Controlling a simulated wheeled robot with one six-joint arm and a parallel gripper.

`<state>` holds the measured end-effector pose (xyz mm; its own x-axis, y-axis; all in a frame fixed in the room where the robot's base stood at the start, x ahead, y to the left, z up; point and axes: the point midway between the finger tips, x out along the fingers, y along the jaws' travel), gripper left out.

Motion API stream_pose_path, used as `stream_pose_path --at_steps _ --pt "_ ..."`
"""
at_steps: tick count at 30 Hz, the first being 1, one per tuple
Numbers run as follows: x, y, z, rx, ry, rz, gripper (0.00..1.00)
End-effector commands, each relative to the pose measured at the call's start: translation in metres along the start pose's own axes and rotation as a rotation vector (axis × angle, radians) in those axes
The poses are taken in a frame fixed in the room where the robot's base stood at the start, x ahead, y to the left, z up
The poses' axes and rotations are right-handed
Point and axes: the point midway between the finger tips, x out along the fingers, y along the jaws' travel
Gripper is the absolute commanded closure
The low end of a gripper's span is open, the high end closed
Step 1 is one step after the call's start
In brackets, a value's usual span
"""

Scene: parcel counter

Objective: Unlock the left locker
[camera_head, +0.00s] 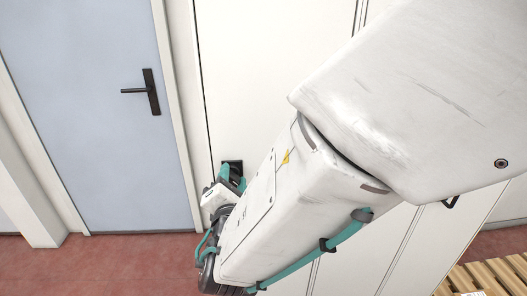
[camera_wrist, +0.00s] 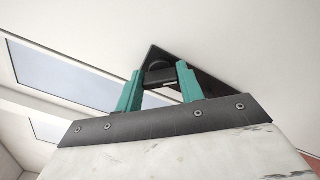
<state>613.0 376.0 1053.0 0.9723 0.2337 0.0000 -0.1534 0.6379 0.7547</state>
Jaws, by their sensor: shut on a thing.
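The left locker (camera_head: 270,60) is a tall white door panel beside the blue door, and it looks closed. A black lock plate (camera_head: 232,163) sits low near its left edge. My gripper (camera_head: 228,181) is at this plate, its teal fingers mostly hidden behind my wrist. In the wrist view the teal fingers of my gripper (camera_wrist: 159,76) are on either side of a dark lock knob (camera_wrist: 158,76), shut on it. The black plate (camera_wrist: 205,83) shows behind the knob, tilted in the picture. Whether the lock is turned cannot be told.
A blue-grey door (camera_head: 85,110) with a black lever handle (camera_head: 143,91) stands to the left. Another white locker door continues to the right, with a dark handle (camera_head: 450,202). A wooden slatted surface (camera_head: 490,276) is at bottom right. Red floor (camera_head: 110,262) is clear at lower left.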

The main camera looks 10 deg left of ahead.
Motion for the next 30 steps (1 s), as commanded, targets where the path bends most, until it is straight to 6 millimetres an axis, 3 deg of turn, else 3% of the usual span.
stream_pose_path --at_steps 18,30 --pt "0.0 -0.0032 -0.0005 0.538 -0.001 -0.002 0.85" --pt "-0.0001 -0.004 -0.0009 0.708 -0.001 -0.002 0.85"
